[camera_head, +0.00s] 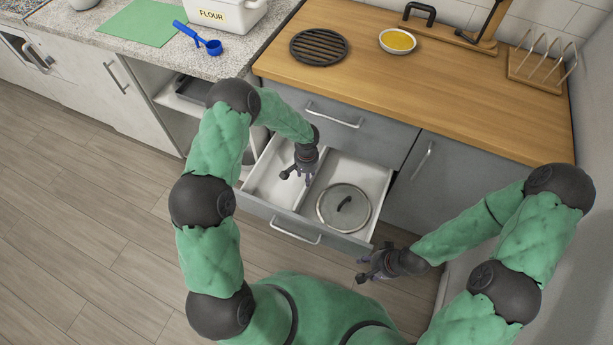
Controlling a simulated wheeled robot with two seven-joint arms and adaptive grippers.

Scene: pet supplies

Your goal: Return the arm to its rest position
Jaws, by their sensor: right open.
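My left arm comes in from the left and reaches over an open drawer (268,211). Its gripper (296,179) points down above the drawer, near the divider between its two compartments. The left fingers are small and dark, and I cannot tell whether they are open or shut. A round pot lid (330,207) with a dark handle lies in the drawer's right compartment. My right arm is bent at the lower right. Its gripper (364,271) is open and empty, in front of the drawer's right front corner.
The wooden counter (450,95) holds a round black trivet (319,47), a bowl with yellow contents (397,41) and a rack (541,64). A blue measuring scoop (200,39), a green mat (145,21) and a flour container (222,14) are on the speckled counter. A wall stands close at right.

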